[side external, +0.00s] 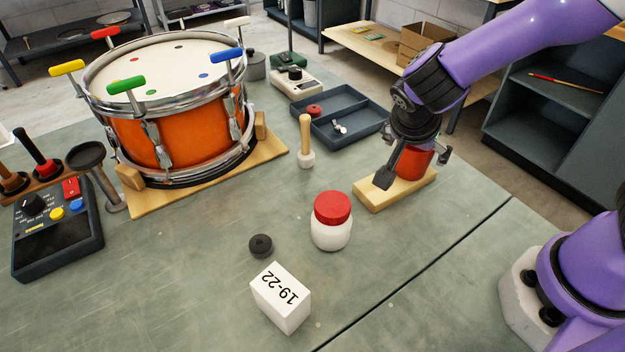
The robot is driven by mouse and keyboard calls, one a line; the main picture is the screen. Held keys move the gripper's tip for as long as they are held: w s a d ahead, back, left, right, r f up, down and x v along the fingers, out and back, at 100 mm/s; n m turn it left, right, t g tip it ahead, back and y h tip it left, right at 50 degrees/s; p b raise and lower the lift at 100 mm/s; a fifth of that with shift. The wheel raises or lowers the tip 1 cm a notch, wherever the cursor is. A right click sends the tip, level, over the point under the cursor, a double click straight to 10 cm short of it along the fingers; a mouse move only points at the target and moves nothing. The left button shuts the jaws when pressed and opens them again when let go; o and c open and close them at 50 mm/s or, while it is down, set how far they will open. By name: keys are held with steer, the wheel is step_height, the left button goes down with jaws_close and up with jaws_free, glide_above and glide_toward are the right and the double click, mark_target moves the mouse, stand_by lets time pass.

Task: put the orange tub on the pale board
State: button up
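The orange tub (416,164) is a small red-orange cylinder. It appears to stand upright on the pale board (385,197), a short wooden slab at the right of the bench. My gripper (414,168) points down over the tub, with one dark finger on each side of it. The fingers are spread wide, and gaps show between them and the tub. The left fingertip is low over the board. The tub's top is hidden by my gripper.
A white jar with a red lid (332,221) stands left of the board. Nearby are a wooden-handled mallet (306,142), a dark tray (334,117), a black ring (261,245) and a white box (281,298). An orange drum (175,135) fills the left.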

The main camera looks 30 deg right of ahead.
steer(key=shift+r, duration=0.1)
steer(key=shift+a+r, duration=0.1)
steer(key=shift+r, duration=0.15)
steer(key=v, duration=1.1)
steer(key=s+d+r+n+t+y, duration=0.2)
steer(key=s+d+n+y, duration=0.3)
steer(key=n, duration=0.8)
steer(key=shift+s+r+n+t+y, duration=0.35)
steer(key=shift+s+t+y, duration=0.25)
steer(key=shift+s, duration=0.45)
